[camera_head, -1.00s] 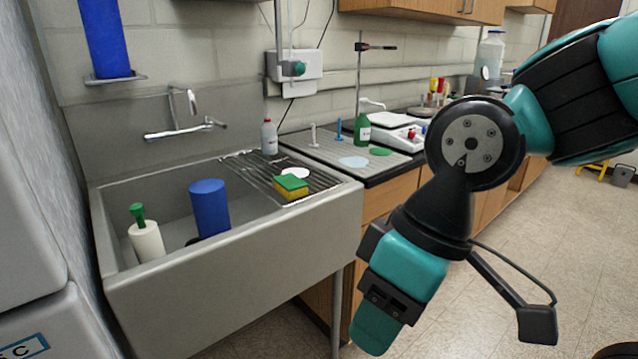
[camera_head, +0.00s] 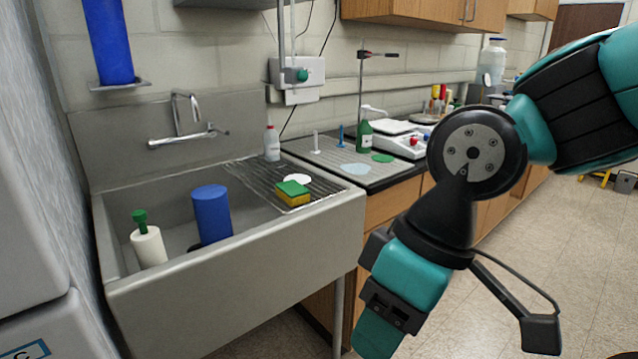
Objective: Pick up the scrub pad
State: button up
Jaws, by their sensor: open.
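The scrub pad (camera_head: 293,194) is a small block with a green top and yellow underside. It lies on the ribbed drainboard (camera_head: 245,172) at the right end of the grey sink. My gripper (camera_head: 385,304) hangs to the right of the sink and nearer to me, pointing down and left. It is open and well apart from the pad. Its lower end reaches the bottom edge of the picture, so its tips are hard to make out.
A white disc (camera_head: 298,179) lies just behind the pad, and a white bottle (camera_head: 272,143) stands farther back. The sink basin holds a blue cylinder (camera_head: 212,214) and a white green-topped bottle (camera_head: 148,244). The sink's front wall (camera_head: 240,270) lies between me and the basin.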

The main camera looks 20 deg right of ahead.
aim_at(293, 193)
jog(key=z, duration=0.55)
jog(key=i, duration=0.65)
jog(key=z, duration=0.5)
jog(key=i, duration=0.75)
jog(key=u, duration=0.75)
jog(key=i, duration=0.45)
jog(key=u, duration=0.45)
